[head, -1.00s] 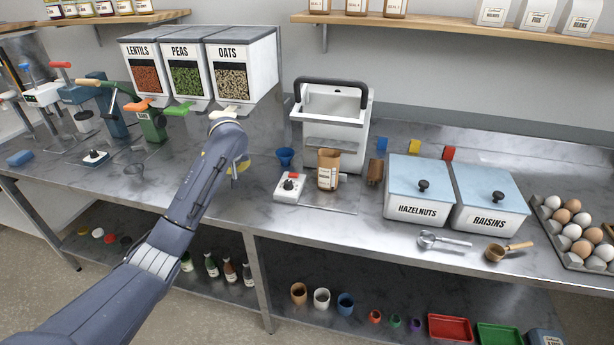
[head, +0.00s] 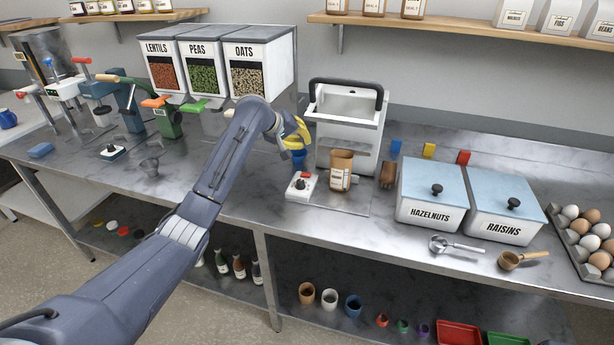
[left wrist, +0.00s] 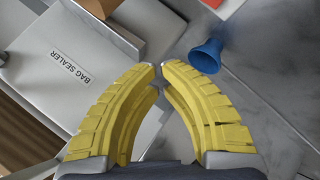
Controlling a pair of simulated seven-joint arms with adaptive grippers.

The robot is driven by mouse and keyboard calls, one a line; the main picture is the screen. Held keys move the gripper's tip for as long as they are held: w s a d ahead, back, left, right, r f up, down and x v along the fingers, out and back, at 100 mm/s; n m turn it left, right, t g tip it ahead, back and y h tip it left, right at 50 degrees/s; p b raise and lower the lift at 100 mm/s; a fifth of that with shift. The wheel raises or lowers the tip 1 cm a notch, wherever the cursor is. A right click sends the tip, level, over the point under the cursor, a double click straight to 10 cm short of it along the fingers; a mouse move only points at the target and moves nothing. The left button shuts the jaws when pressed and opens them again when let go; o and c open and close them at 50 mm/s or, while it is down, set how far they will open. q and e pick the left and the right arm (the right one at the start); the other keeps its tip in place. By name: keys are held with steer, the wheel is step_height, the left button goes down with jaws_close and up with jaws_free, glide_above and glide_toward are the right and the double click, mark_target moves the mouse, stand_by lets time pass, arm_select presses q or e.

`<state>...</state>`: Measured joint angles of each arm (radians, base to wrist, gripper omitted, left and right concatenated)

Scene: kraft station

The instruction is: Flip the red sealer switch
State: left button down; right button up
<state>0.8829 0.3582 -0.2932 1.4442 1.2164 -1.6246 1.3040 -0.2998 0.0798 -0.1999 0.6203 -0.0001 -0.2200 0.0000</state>
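The white bag sealer (head: 345,150) with a black handle stands at the back middle of the bench; its "BAG SEALER" label side shows in the left wrist view (left wrist: 50,95). In front of it, a small white control box (head: 297,194) bears a red switch (head: 306,175) and a black knob. A corner of the box with a bit of red shows at the top edge of the left wrist view (left wrist: 212,3). My left gripper (head: 304,143), with yellow fingers, is above and behind the box, beside the sealer. Its fingertips nearly meet, with nothing between them. My right gripper is out of view.
A blue funnel (head: 298,160) sits just under my left gripper. A kraft bag (head: 341,168) stands right of the control box. Hazelnuts (head: 430,215) and raisins bins (head: 503,228) stand further right. Lentils, peas and oats dispensers (head: 263,50) stand behind my left arm.

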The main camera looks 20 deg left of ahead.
mark_target(306, 174)
arm_select(q)
steer(key=shift+f, duration=0.1)
steer(key=shift+d+f, duration=0.2)
steer(key=shift+f, duration=1.2)
steer(key=shift+d+f, duration=0.25)
steer(key=shift+f, duration=1.2)
steer(key=shift+d+f, duration=0.2)
steer(key=shift+f, duration=1.2)
steer(key=shift+d+f, duration=0.1)
steer(key=shift+f, duration=0.55)
steer(key=shift+r, duration=0.1)
steer(key=shift+r, duration=0.45)
steer(key=shift+r, duration=0.1)
steer(key=shift+a+r, duration=0.25)
steer(key=shift+r, duration=0.95)
steer(key=shift+a+r, duration=0.25)
steer(key=shift+r, duration=0.95)
